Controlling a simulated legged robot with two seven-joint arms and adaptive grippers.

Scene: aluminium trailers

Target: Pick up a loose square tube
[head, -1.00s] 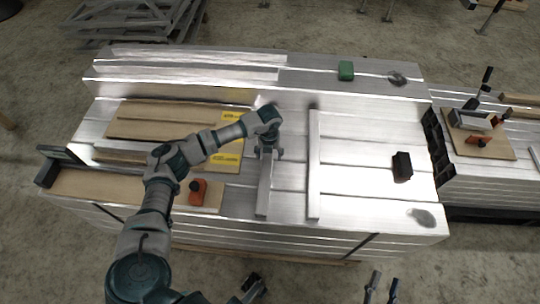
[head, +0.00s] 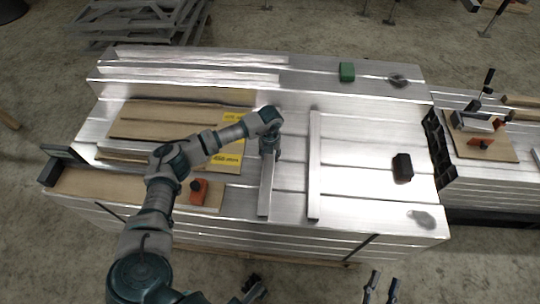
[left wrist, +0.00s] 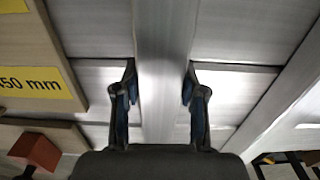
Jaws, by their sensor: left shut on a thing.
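A loose grey square tube (head: 266,185) lies lengthwise toward the front on the metal stack. My left gripper (head: 269,152) points down over its far part. In the left wrist view the tube (left wrist: 165,85) runs between the two fingers (left wrist: 161,92), and the gripper is shut on it. A second, longer tube (head: 314,165) lies to the right, roughly parallel and apart from it.
Wooden boards and yellow labels (head: 228,159) lie left of the tube, with an orange block (head: 198,190) at the front. Another stack with a clamp (head: 480,120) stands at right.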

